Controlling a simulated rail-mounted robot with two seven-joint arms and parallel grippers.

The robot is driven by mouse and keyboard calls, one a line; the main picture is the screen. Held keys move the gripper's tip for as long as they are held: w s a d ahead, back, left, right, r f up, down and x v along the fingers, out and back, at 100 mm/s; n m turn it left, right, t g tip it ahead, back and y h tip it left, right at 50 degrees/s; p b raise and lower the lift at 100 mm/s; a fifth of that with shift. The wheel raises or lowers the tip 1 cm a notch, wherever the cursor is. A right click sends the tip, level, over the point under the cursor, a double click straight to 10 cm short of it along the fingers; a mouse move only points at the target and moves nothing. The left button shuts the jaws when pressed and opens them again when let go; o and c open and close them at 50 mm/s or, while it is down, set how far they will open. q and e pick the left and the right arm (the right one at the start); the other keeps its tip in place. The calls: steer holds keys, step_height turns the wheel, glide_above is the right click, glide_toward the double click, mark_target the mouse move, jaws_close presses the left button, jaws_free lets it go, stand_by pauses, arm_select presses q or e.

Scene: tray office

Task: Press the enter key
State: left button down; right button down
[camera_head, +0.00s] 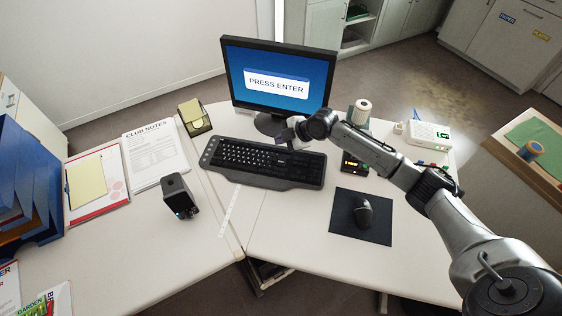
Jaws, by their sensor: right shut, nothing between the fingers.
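A black keyboard (246,158) lies on the white desk below a monitor (277,80) that reads "PRESS ENTER". My right arm reaches in from the right, and its gripper (284,147) is over the right half of the keyboard, close above the keys. The gripper is small in the picture and partly hidden by my wrist. The enter key is too small to make out and seems covered by the gripper. I cannot tell whether the fingers touch the keys. The right gripper is shut and empty. My left gripper is not in view.
A mouse (364,212) sits on a dark mat (345,233) right of the keyboard. A white device (429,135) stands at the right. The front of the desk is clear.

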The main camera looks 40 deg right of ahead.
steer(key=shift+f, duration=0.2)
steer(key=b, duration=0.6)
glide_above(281, 163)
step_height(281, 163, down, 7)
steer(key=shift+r, duration=0.15)
steer(key=shift+f+b, duration=0.6)
steer(key=shift+f, duration=0.25)
stand_by(0.9)
steer(key=shift+f, duration=0.15)
steer(key=shift+f, duration=0.3)
